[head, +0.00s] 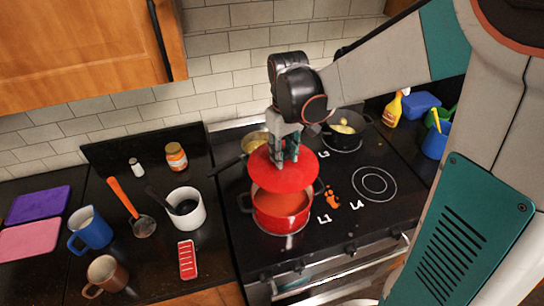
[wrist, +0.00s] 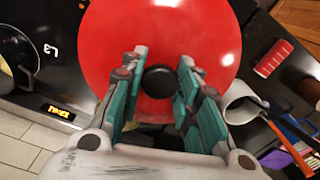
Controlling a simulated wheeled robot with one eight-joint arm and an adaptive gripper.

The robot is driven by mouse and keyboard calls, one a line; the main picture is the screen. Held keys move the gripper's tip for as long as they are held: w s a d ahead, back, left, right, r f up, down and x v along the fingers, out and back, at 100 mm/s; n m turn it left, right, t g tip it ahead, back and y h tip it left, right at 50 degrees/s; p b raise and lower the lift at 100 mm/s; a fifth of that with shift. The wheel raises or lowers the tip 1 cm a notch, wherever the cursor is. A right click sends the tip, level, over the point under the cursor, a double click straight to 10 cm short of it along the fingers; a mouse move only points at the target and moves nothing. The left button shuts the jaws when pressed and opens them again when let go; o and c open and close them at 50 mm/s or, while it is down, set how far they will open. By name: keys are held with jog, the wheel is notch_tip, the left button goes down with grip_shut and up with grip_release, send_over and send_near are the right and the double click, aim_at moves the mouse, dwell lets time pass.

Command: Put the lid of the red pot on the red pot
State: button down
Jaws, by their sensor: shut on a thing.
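The red lid (head: 268,171) is held above the back part of the red pot (head: 281,221), covering that part from view in the head view. The pot stands on the front-left burner, and its open front shows red contents. My gripper (head: 286,158) is shut on the lid's black knob. In the wrist view the lid (wrist: 160,30) fills the upper middle, with the dark knob (wrist: 160,81) between the teal fingers of my gripper (wrist: 158,85). The lid appears tilted in the head view. The pot is hidden behind the lid in the wrist view.
A pan (head: 343,142) with yellow food stands at the back right of the stove (head: 349,218). Another pot (head: 255,139) is behind the lid. A white mug (head: 185,219) and a red grater-like item (head: 187,260) are on the left counter. The front-right burner is free.

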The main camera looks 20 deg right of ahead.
notch_tip(320, 180, down, 11)
jog(key=b, duration=0.1)
jog(key=shift+f, duration=0.2)
jog(key=shift+f+b, duration=0.3)
jog(key=shift+b, duration=0.25)
jog(key=c, duration=1.2)
grip_release()
